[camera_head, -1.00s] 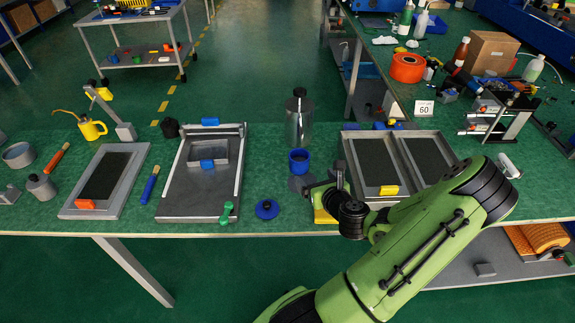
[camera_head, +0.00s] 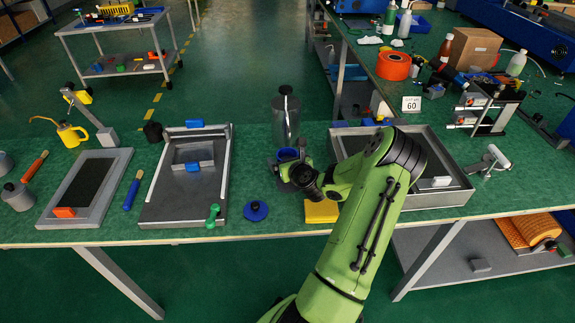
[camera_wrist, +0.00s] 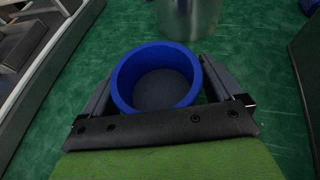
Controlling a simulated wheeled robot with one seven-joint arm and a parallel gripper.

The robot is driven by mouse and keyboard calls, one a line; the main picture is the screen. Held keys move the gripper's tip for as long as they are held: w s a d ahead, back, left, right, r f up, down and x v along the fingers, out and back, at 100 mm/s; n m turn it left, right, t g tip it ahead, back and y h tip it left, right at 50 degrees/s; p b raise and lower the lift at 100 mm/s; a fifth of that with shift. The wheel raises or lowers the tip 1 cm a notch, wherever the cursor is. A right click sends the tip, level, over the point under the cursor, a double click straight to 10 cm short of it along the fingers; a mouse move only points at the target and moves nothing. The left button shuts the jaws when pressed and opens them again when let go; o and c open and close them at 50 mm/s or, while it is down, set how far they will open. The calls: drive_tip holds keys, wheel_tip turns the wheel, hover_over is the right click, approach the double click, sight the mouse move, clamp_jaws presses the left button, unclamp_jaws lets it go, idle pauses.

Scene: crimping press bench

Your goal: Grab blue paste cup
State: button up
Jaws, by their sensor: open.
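The blue paste cup (camera_head: 287,154) stands on the green bench top in front of the metal canister, partly hidden by my gripper in the head view. In the wrist view the blue cup (camera_wrist: 156,78) is upright, with its round rim and grey inside visible. My gripper (camera_wrist: 156,92) is open, with one dark finger on each side of the cup. I cannot tell whether either finger touches it. In the head view my gripper (camera_head: 291,166) is low at the cup. A blue lid (camera_head: 256,211) with a knob lies on the bench nearer the front edge.
The metal canister (camera_head: 286,122) stands just behind the cup. A grey plate fixture (camera_head: 186,208) lies to the left, and a grey tray (camera_head: 462,190) to the right. A yellow block (camera_head: 321,211) sits near the front edge. Green bench top is clear around the lid.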

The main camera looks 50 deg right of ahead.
drive_tip(key=c, duration=1.1)
drive_tip(key=shift+c, duration=0.2)
